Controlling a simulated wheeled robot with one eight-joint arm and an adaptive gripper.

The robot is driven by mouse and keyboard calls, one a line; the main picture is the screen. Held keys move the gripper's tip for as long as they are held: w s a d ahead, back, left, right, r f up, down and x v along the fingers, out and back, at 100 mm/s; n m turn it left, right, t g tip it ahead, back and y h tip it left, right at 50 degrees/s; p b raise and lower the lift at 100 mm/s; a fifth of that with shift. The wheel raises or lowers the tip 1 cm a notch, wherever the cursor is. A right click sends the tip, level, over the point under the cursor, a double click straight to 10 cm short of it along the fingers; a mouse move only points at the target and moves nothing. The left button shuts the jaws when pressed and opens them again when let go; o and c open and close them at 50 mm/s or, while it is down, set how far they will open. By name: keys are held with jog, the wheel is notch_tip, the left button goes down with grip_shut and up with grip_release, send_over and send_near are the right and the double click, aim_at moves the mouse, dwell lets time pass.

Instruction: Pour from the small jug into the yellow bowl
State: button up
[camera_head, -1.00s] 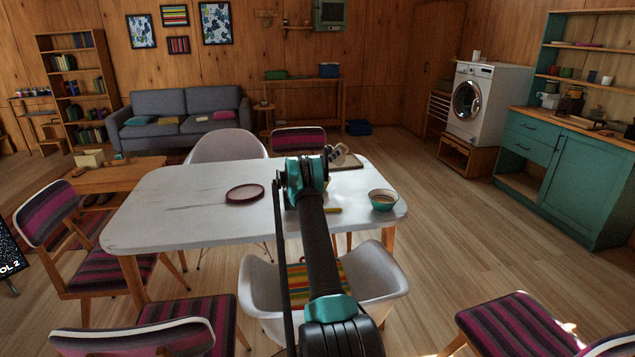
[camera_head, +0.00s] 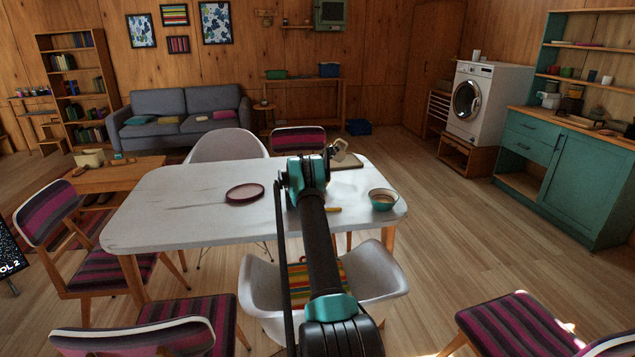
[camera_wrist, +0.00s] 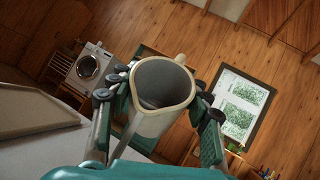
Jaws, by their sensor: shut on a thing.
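My gripper (camera_wrist: 158,112) is shut on a small cream jug (camera_wrist: 165,123) with a grey inside and a small lip at its rim. The jug's open mouth faces the wrist camera; I cannot make out any contents. In the head view my gripper (camera_head: 338,152) is above the far right part of the white table, and my arm hides much of that area. A teal-sided bowl (camera_head: 383,206) with a brownish inside stands at the table's right end, nearer and to the right of my gripper. A small yellow thing (camera_head: 333,209) shows beside my arm; I cannot tell what it is.
A dark red round plate (camera_head: 245,193) lies on the white table (camera_head: 170,215). A tray (camera_head: 350,163) lies at the table's far edge, partly behind my gripper; it also shows in the wrist view (camera_wrist: 35,98). Chairs surround the table. Its left part is clear.

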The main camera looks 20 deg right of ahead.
jog(key=shift+r, duration=0.3)
